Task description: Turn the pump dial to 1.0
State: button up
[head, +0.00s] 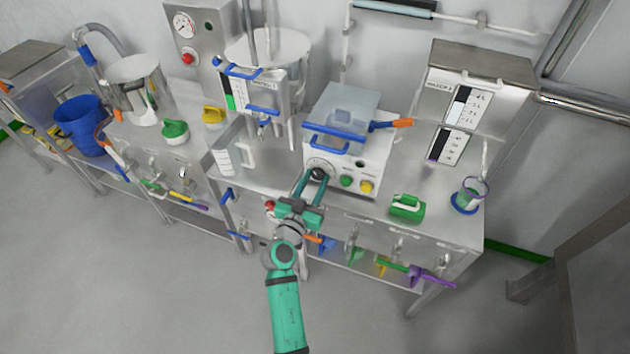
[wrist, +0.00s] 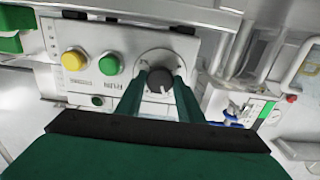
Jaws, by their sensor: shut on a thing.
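The pump dial is a dark round knob (wrist: 160,80) on a pale scale disc, on the front panel of the white pump box (head: 352,160). In the head view the dial (head: 318,173) is at the panel's left end, partly covered by my fingers. My gripper (wrist: 159,88) reaches the panel, with one finger on each side of the knob, shut on it. It also shows in the head view (head: 314,184). A pale pointer mark shows on the knob in the wrist view. The scale numbers are too small to read.
A green button (head: 346,182) and a yellow button (head: 366,187) sit right of the dial. A white jug (head: 232,160) stands to its left. Coloured handles hang along the bench front.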

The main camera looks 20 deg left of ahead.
jog(key=n, duration=0.9)
jog(key=shift+s+n, duration=0.1)
jog(key=shift+n, duration=0.2)
dwell(0.4)
jog(key=o, duration=1.1)
jog(key=shift+c, duration=0.2)
jog(key=s, duration=1)
jog(key=shift+s+a, duration=0.15)
jog(key=shift+s, duration=0.25)
